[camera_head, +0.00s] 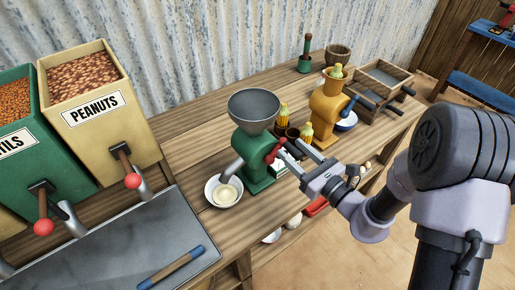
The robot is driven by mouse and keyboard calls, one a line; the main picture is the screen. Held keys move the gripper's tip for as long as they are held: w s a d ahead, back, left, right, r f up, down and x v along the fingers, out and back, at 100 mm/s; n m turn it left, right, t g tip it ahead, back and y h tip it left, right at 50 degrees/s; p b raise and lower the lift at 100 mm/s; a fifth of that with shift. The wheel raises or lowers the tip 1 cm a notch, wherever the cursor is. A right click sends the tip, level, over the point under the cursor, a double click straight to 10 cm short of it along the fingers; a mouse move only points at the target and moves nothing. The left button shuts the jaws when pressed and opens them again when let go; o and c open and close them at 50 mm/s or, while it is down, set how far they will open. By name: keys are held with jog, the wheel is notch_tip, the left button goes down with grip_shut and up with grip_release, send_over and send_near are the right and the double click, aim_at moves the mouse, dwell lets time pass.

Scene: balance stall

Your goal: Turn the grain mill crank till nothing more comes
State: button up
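The green grain mill (252,151) stands on the wooden table with a grey hopper (254,106) on top. No grain shows in the visible part of the hopper. Its red crank handle (275,151) is on the right side. A white bowl (212,197) sits under the mill's grey spout and holds some pale meal (226,194). My gripper (290,147) is just right of the crank, its two fingers apart with a gap between them. The fingertips are close to the red handle; whether they touch it I cannot tell.
An orange corn mill (325,103) with cobs stands to the right, with small brown pots between the mills. Wooden trays (383,76) lie at the far end. Peanut (97,103) and green (55,150) dispensers and a grey tray (125,257) are at the left.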

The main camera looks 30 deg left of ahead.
jog(key=b+v, duration=0.2)
jog(key=v, duration=0.6)
dwell(0.5)
